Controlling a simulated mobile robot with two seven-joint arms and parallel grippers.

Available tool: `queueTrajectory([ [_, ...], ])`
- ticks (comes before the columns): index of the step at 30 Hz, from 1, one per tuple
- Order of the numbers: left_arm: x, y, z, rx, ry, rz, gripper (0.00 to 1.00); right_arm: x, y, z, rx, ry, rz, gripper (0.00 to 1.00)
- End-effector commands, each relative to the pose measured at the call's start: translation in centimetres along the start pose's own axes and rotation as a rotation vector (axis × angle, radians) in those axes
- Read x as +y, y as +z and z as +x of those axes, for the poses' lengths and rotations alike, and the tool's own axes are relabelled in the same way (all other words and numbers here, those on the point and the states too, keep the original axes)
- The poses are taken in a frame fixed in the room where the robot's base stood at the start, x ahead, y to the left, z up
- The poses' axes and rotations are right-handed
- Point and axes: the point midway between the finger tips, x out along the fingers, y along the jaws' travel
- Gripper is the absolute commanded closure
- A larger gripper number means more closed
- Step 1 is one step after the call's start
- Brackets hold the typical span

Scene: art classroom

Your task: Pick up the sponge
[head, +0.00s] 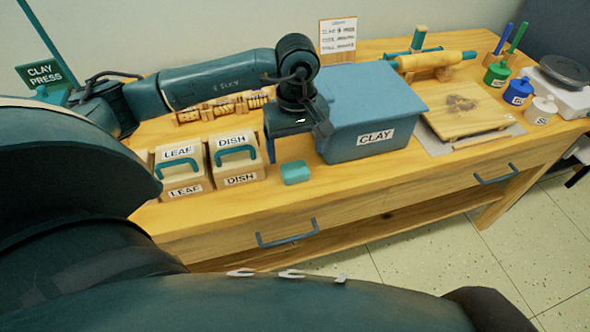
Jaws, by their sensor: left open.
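The sponge (295,172) is a small teal block lying on the wooden table near its front edge, between the DISH box and the CLAY bin. My left gripper (296,146) points down just behind and above the sponge, fingers spread apart and empty. A gap shows between it and the sponge, but the exact height is hard to tell. My right gripper is not in view.
The blue CLAY bin (372,105) stands close right of the gripper. The DISH box (238,165) and LEAF box (181,172) stand to the left. A wooden board (468,112) and paint pots (497,73) are farther right. The table front has a drawer handle (287,236).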

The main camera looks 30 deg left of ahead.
Motion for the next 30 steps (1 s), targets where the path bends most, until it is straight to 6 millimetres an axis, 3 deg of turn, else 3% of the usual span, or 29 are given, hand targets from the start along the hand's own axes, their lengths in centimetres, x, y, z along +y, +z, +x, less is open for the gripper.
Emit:
queueTrajectory([
  [8, 0.0, 0.1, 2.4, -0.003, 0.0, 0.001, 0.2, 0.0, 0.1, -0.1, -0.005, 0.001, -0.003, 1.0],
  [18, 0.0, 0.0, 6.8, -0.003, 0.001, 0.0, 0.2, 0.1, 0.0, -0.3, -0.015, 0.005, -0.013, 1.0],
  [26, 0.0, 0.0, 7.1, -0.002, 0.003, 0.0, 0.2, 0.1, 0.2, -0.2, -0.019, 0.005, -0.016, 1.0],
  [30, 0.0, 0.0, 7.1, -0.002, 0.003, 0.0, 0.31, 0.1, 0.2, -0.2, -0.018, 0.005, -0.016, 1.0],
])
